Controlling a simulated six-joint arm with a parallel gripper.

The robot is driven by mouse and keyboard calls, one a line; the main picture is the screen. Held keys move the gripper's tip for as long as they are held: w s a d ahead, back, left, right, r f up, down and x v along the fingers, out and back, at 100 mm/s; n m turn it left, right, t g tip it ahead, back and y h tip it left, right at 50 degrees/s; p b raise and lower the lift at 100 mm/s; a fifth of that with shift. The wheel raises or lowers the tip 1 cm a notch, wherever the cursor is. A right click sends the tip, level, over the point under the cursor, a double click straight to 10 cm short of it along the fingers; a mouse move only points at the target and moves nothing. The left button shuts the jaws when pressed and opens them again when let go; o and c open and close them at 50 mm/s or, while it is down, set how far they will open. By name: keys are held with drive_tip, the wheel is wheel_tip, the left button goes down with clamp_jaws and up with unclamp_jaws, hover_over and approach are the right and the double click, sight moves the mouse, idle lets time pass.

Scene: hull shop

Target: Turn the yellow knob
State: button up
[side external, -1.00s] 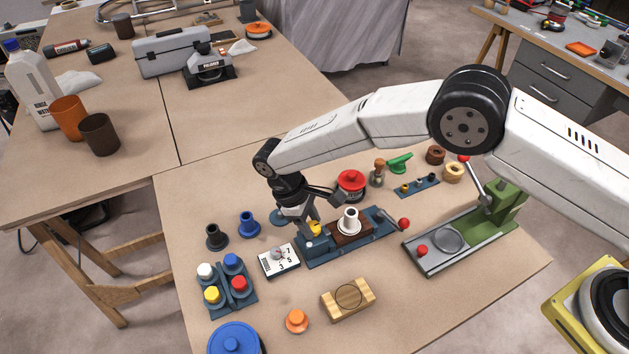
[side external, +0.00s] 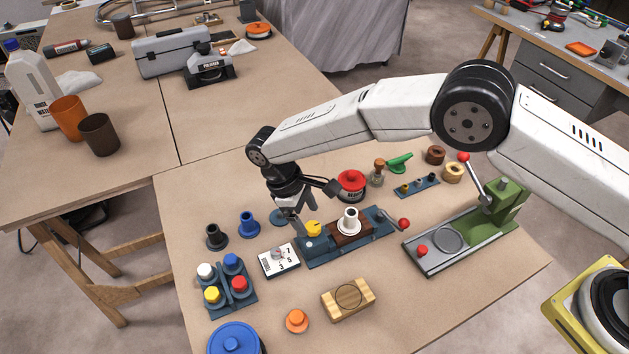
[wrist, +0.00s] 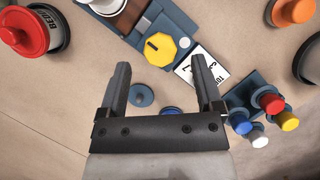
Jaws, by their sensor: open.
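The yellow knob (side external: 313,229) sits on the left end of a blue fixture (side external: 328,252), beside a brown block with a white stepped piece (side external: 350,221). In the wrist view the yellow knob (wrist: 160,49) is a faceted disc with a dark bar mark, ahead of and between my fingertips. My gripper (side external: 290,218) is open and empty, just behind and left of the knob in the side view. In the wrist view my gripper (wrist: 162,68) shows both fingers apart, with no visible contact with the knob.
A white numbered dial card (side external: 280,261) lies left of the fixture. A rack of coloured pegs (side external: 226,287) stands further left. A red-topped pot (side external: 351,185) stands behind. A lever with a red ball (side external: 404,223) is at the fixture's right end. A wooden block (side external: 348,298) lies in front.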

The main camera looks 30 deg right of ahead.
drive_tip(key=v, duration=0.5)
drive_tip(key=shift+r, duration=0.1)
idle(0.3)
drive_tip(key=s+d+r+m+t+y, duration=0.15)
drive_tip(key=d+r, duration=0.25)
drive_tip(key=d, duration=0.5)
drive_tip(key=s+d+r+m+t+y, duration=0.1)
drive_tip(key=d+r+m, duration=0.2)
drive_tip(key=d, duration=0.6)
drive_tip(key=s+d+r+m+t, duration=0.1)
drive_tip(key=s+d+m+t, duration=0.2)
drive_tip(key=s+d, duration=0.8)
drive_tip(key=s+m+y, duration=0.1)
drive_tip(key=s, duration=0.3)
drive_tip(key=shift+d+r+m, duration=0.25)
drive_tip(key=shift+m, duration=0.1)
